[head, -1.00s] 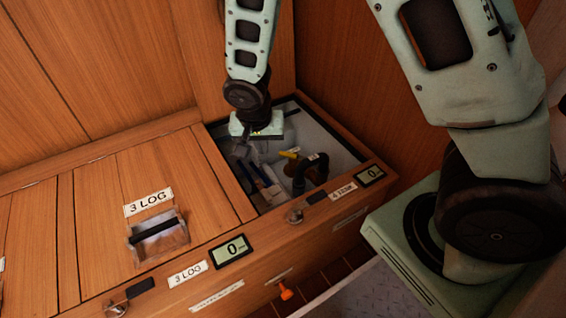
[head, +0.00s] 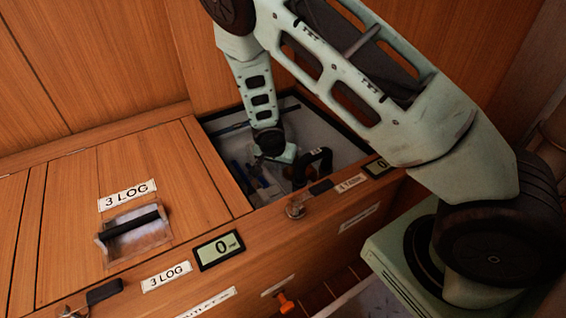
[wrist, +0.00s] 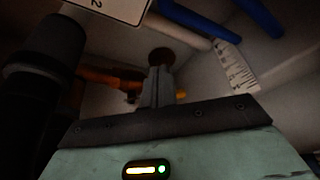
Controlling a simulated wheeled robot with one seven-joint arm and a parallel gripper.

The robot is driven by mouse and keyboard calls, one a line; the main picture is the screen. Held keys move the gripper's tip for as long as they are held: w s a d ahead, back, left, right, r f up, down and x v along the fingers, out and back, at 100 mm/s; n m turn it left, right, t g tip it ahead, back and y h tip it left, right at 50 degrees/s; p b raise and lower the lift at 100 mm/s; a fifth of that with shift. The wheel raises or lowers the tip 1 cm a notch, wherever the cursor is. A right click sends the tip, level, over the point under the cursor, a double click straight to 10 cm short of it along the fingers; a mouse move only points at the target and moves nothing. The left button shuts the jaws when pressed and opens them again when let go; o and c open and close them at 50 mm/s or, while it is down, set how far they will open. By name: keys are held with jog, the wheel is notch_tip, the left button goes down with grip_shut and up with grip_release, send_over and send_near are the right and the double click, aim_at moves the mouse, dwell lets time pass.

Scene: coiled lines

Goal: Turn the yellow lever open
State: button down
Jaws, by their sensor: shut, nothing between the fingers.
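The yellow lever shows only as a small yellow piece (wrist: 182,95) beside my fingers in the wrist view; most of it is hidden. In the head view my arm covers it. My gripper (wrist: 159,72) is shut and empty, its fingers together and pointing down into the open compartment. In the head view my gripper's fingers are too dark and small to make out below the wrist. I cannot tell whether the fingers touch the lever.
The open compartment holds a black pipe (head: 315,163), also large at left in the wrist view (wrist: 45,60), an orange-brown pipe (wrist: 105,77) and blue lines (wrist: 195,22). Its wooden front rim (head: 285,215) stands close. A closed lid (head: 175,170) labelled 3 LOG lies to the left.

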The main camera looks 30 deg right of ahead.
jog(key=shift+w+d+r, duration=0.2)
jog(key=shift+w+d, duration=1)
jog(key=shift+d, duration=0.3)
jog(key=shift+a, duration=0.1)
